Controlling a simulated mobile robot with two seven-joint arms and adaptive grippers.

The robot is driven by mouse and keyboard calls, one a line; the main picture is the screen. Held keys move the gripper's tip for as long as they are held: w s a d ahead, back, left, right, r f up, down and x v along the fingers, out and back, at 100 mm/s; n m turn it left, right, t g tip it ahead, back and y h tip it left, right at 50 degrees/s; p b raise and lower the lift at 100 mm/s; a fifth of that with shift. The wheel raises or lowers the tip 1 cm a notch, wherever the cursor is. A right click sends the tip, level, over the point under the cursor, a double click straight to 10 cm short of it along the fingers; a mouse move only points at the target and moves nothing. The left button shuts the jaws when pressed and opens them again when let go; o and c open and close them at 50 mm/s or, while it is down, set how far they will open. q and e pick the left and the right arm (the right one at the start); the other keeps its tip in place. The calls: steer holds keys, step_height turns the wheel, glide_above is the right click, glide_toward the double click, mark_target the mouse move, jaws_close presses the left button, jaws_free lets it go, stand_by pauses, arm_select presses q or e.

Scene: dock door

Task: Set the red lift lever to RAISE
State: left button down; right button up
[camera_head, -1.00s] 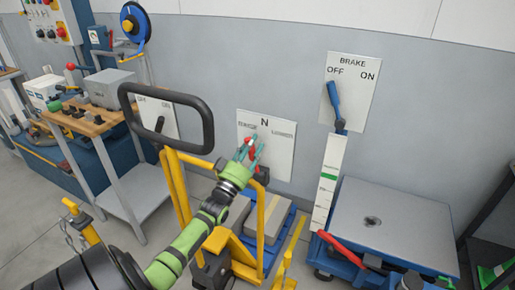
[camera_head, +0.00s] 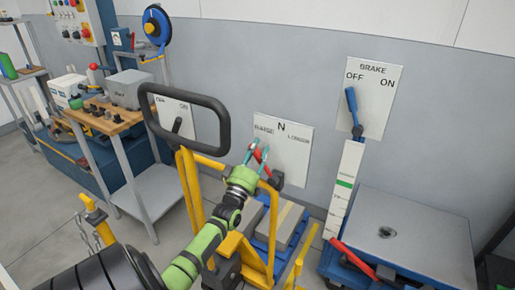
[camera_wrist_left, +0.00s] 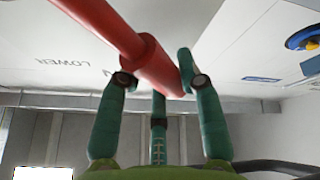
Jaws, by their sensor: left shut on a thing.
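The red lift lever (camera_head: 263,157) stands in front of a white plate (camera_head: 296,152) marked RAISE at left, N at top and LOWER at right. It tilts up and left from its dark pivot, to the RAISE side of N. My left gripper (camera_head: 257,156) is shut on the lever's red end, its teal fingers hiding part of it. In the left wrist view, the red lever (camera_wrist_left: 150,62) runs from the top left to between the fingers of my left gripper (camera_wrist_left: 157,78). My right gripper is not in view.
A black loop handle (camera_head: 182,97) on a yellow frame (camera_head: 190,185) stands close left of my left arm. A blue brake lever (camera_head: 353,112) is on a plate at right, above a scale platform (camera_head: 415,230). A wooden-topped bench (camera_head: 117,118) stands at left.

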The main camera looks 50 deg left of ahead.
arm_select(q)
steer(key=c, duration=0.8)
jaws_free()
steer(key=shift+a, duration=0.1)
steer(key=shift+s+f, duration=0.1)
steer(key=shift+s, duration=0.05)
steer(key=v, duration=1.1)
steer(key=shift+s+d, duration=0.25)
steer(key=shift+s, duration=0.1)
